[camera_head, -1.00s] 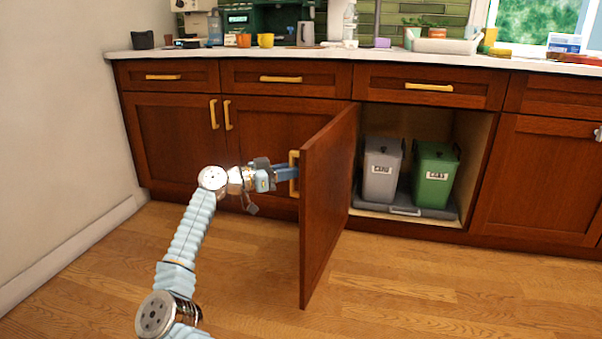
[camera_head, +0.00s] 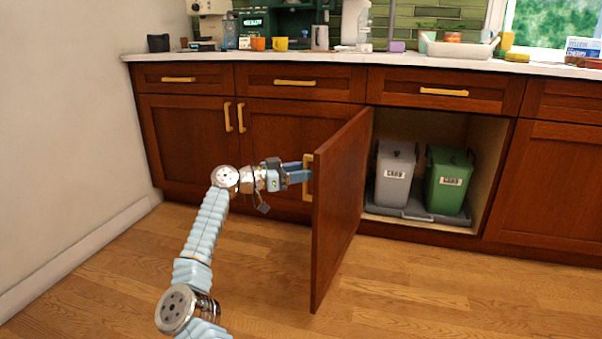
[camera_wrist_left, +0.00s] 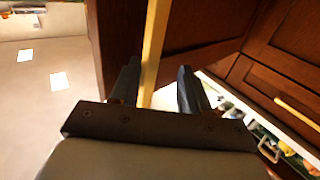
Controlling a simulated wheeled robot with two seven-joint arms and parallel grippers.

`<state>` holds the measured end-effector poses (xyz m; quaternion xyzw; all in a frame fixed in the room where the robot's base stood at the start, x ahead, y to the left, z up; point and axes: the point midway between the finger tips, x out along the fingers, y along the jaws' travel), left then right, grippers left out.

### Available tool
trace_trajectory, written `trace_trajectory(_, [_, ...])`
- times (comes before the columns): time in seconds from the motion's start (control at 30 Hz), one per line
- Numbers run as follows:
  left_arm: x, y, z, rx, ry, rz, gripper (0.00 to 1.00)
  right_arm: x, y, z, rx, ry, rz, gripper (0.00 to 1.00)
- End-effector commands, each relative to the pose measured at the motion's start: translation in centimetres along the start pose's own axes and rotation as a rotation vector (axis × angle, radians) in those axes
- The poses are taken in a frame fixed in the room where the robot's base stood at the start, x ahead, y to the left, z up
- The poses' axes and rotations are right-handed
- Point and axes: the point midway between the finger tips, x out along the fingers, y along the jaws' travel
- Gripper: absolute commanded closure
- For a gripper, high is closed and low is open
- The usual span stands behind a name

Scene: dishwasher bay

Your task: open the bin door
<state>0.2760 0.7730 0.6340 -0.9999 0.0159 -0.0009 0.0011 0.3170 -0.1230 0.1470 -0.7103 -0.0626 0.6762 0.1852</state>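The bin door (camera_head: 340,200) is a dark red-brown cabinet door, swung wide open toward me. Its yellow handle (camera_head: 307,178) is on the left-facing side, near the free edge. My left gripper (camera_head: 302,172) is at this handle. In the left wrist view, the handle bar (camera_wrist_left: 153,45) passes between the two spread fingers (camera_wrist_left: 158,88), close to the left finger and with a gap to the right one. Inside the open cabinet stand a grey bin (camera_head: 395,175) and a green bin (camera_head: 446,182). My right gripper is not in view.
The bins stand on a grey tray (camera_head: 412,216) in the cabinet. Closed drawers and doors flank the opening. The counter (camera_head: 290,58) above holds cups, a kettle and a dish tray. The wooden floor (camera_head: 440,290) in front is clear.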

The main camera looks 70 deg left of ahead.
Motion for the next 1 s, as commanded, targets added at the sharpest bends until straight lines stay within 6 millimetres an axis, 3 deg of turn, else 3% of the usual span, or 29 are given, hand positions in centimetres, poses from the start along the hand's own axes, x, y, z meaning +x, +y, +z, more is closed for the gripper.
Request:
trace_trajectory(0.4, [-0.1,0.0,0.2,-0.002,-0.001,-0.001,0.57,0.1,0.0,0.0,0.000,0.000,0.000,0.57])
trace_trajectory(0.53, [-1.1,-0.1,0.2,-0.003,-0.001,-0.004,0.57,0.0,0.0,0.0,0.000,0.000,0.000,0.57])
trace_trajectory(1.0, [-11.4,-0.1,0.1,-0.002,0.000,-0.003,0.57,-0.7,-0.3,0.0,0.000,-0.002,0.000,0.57])
